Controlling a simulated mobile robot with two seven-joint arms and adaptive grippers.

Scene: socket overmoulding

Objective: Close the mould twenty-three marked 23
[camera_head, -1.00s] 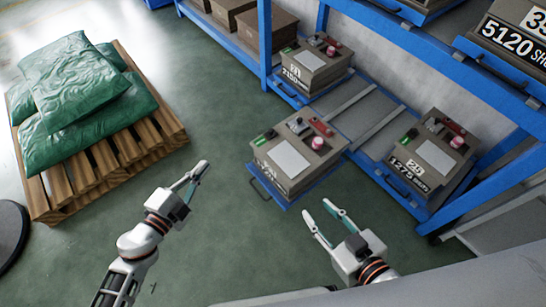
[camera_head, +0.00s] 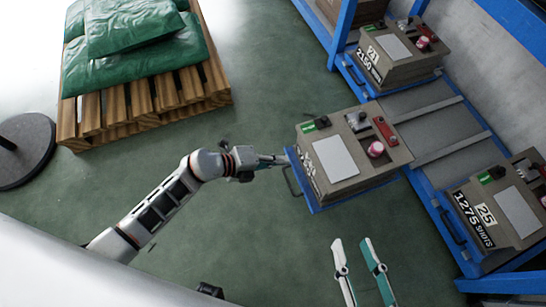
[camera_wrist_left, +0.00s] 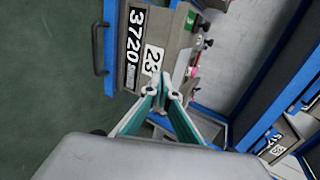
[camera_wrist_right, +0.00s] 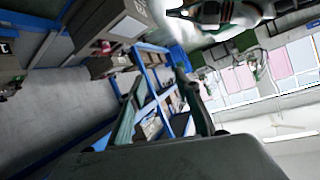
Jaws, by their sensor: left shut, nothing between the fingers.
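Mould 23 (camera_head: 345,155) is a grey-brown block on a blue pull-out tray (camera_head: 352,193) that sticks out from the rack in the head view. A pale plate, a green part, a red part and a pink-red knob sit on its top. The left wrist view shows its front label, 3720 and 23 (camera_wrist_left: 153,60). My left gripper (camera_head: 283,160) is shut and empty at the tray's front edge, close to the tray handle (camera_head: 291,182); contact cannot be told. My right gripper (camera_head: 350,241) is open and empty, in front of the rack.
Mould 21 (camera_head: 398,52) and mould 25 (camera_head: 505,208) sit on the rack (camera_head: 440,130) on either side. A pallet (camera_head: 150,105) with green sacks (camera_head: 135,50) stands at the left, near a dark round disc (camera_head: 22,150). The green floor between is clear.

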